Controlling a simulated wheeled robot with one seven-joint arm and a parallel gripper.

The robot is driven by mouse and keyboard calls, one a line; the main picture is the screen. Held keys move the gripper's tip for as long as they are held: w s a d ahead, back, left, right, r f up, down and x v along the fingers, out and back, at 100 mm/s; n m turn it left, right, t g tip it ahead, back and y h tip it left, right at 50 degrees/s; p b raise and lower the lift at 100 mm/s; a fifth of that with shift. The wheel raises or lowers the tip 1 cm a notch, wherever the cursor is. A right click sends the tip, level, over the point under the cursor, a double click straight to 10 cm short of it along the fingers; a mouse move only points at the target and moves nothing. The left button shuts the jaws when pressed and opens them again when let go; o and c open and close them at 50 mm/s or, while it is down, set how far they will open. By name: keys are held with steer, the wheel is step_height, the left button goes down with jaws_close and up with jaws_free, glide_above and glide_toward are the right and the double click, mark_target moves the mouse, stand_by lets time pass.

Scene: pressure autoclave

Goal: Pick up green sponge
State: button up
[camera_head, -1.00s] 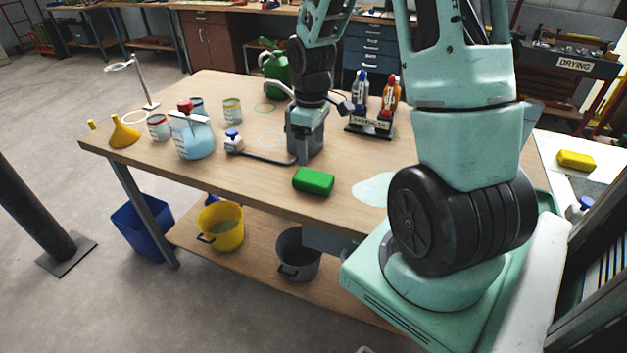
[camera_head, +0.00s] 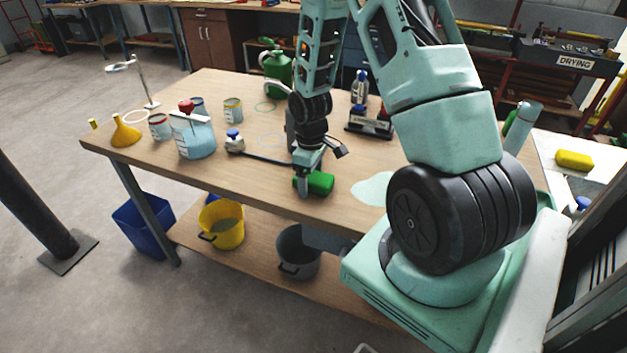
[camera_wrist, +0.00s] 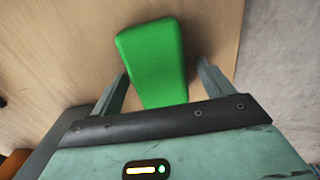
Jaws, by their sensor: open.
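The green sponge (camera_head: 320,183) lies on the wooden table near its front edge. My gripper (camera_head: 303,184) is low over the table at the sponge, covering its left part in the head view. In the wrist view the sponge (camera_wrist: 153,58) runs from between the fingers out beyond their tips. The open fingers (camera_wrist: 163,82) stand one on each side of it. A gap shows on the right side; the left fingertip is close to the sponge's edge. Whether it touches cannot be told.
A blue-capped bottle (camera_head: 234,142) and a large jug of blue liquid (camera_head: 194,142) stand left of my gripper. A pale puddle (camera_head: 371,188) lies to the right. A black bottle rack (camera_head: 372,124) stands behind. The table's front edge is close by.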

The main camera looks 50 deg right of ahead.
steer(key=c, duration=1.1)
steer(key=shift+o, duration=0.2)
steer(key=shift+r, duration=0.15)
step_height(320, 180, up, 10)
steer(key=shift+f+b, duration=0.15)
steer(key=shift+b, duration=0.2)
steer(key=shift+o, duration=0.3)
